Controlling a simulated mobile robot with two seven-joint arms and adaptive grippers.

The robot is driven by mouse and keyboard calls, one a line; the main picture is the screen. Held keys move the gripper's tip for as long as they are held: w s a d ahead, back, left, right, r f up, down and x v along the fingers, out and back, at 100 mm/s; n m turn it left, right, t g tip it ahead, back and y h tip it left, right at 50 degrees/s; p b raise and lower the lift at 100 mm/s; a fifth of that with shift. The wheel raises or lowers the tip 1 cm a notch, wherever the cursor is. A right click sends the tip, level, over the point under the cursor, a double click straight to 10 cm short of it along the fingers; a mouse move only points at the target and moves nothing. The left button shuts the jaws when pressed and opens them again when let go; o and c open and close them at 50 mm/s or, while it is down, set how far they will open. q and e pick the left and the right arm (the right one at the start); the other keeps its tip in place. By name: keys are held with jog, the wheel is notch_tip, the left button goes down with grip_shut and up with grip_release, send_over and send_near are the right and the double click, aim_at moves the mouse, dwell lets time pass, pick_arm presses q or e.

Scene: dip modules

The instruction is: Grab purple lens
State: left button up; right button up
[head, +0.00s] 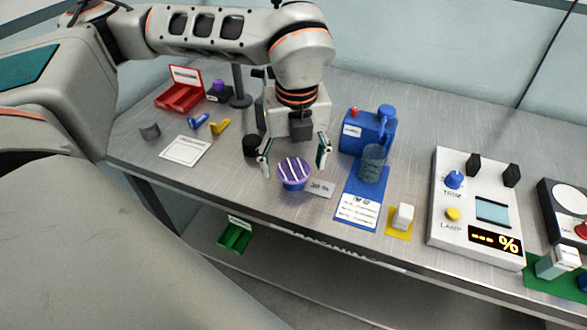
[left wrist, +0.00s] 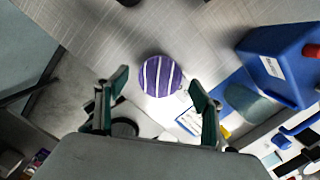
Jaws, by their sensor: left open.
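A round purple piece with white stripes, which looks like the purple lens (head: 295,174), sits on the grey metal table near its front edge. My left gripper (head: 294,157) is open and points down above it, one finger to each side. In the left wrist view the purple lens (left wrist: 161,76) lies ahead of the open fingertips (left wrist: 158,88), between their lines and apart from both. Nothing is held. A small purple knob-like thing (head: 218,86) stands on a dark base at the back left. My right gripper is not in view.
A small white label (head: 319,188) lies right beside the lens. A red tray (head: 180,95) and yellow and blue pieces lie left. The table edge (head: 350,246) is close in front.

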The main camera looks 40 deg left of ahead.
pick_arm(q)
jog(key=c, duration=1)
jog(key=shift+r, duration=0.15)
